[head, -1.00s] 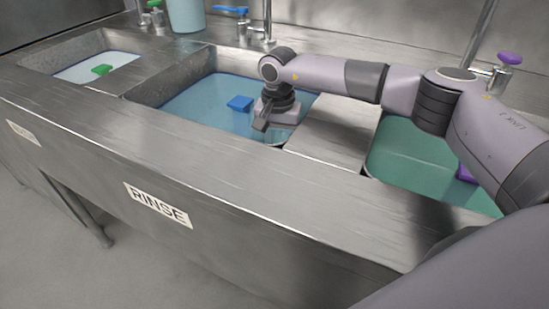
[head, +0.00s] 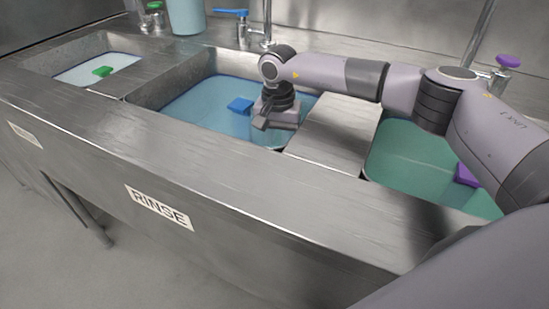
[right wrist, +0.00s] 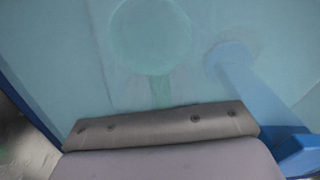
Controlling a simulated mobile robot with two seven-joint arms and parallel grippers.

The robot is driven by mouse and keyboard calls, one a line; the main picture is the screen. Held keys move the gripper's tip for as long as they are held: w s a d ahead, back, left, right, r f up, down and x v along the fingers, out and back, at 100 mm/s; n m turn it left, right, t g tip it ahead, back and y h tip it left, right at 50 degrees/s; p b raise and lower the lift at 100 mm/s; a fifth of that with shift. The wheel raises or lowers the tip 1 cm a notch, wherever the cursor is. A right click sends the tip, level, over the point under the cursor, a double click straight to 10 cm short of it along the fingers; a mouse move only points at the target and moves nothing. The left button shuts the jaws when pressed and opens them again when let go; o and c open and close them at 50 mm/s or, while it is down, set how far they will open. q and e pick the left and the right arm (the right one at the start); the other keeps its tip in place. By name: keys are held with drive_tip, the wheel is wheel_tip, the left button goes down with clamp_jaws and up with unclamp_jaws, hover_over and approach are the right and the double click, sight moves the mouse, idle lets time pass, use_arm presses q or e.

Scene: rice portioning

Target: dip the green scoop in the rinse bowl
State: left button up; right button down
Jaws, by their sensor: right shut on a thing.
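The rinse bowl is the middle basin (head: 150,94), filled with blue water, above the RINSE label. My right gripper (head: 262,123) is inside this basin, low at the water by its right side. In the right wrist view it is shut on a green handle (right wrist: 160,92). That handle leads to a pale green round scoop (right wrist: 150,36), which looks to be under the water. The scoop is hidden in the head view. My left gripper is not in view.
A blue block-like piece (head: 239,105) lies in the same basin, close to my gripper; it also shows in the right wrist view (right wrist: 298,152). The left basin holds a green piece (head: 102,71), the right basin a purple piece (head: 465,176). Metal ledges separate the basins.

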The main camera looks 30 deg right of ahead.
wheel_tip(320, 180, up, 7)
drive_tip(key=p, duration=0.4)
drive_tip(key=shift+r+p, duration=0.2)
drive_tip(key=shift+p, duration=0.1)
wheel_tip(320, 180, up, 8)
drive_tip(key=p, duration=0.5)
wheel_tip(320, 180, up, 6)
drive_tip(key=r+p, duration=0.1)
drive_tip(key=p, duration=0.4)
hover_over(277, 142)
drive_tip(key=shift+f, duration=0.3)
idle(0.5)
